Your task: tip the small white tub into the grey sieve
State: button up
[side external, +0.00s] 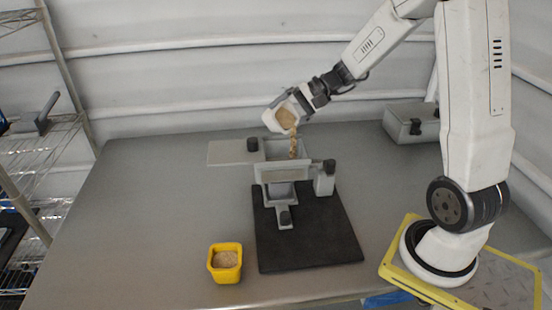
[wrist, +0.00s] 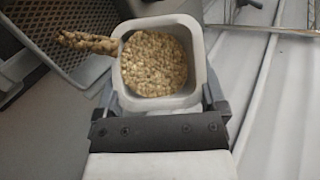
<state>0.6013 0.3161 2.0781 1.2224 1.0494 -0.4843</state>
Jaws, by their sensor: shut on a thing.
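My gripper (side external: 304,99) is shut on the small white tub (side external: 270,122) and holds it tilted above the hopper apparatus. In the wrist view the tub (wrist: 200,75) contains tan granules (wrist: 155,62). A stream of granules (side external: 293,143) pours from the tub's lip down into the top of the hopper (side external: 283,172). In the wrist view the grey sieve (wrist: 62,45) shows at the upper left, and the stream runs out over it. My gripper's jaws (wrist: 158,112) sit at the tub's sides. The inside of the sieve is mostly hidden in the side view.
A yellow tub (side external: 225,275) with tan contents stands at the front left of the table. The hopper stands on a black mat (side external: 320,235), with a grey plate (side external: 230,152) sticking out left. A grey case (side external: 412,124) sits at the back right. The table's left side is clear.

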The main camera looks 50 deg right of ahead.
jog(key=n, duration=0.3)
jog(key=a+n, duration=0.1)
jog(key=shift+w+f+n, duration=0.1)
jog(key=shift+f+n, duration=0.2)
jog(key=shift+n, duration=0.1)
jog(key=n, duration=0.3)
jog(key=shift+a+f, duration=0.3)
jog(key=n, duration=0.3)
jog(key=s+a+n, duration=0.1)
jog(key=n, duration=0.1)
jog(key=shift+r, duration=0.15)
jog(key=shift+w+m, duration=0.1)
jog(key=shift+m, duration=0.3)
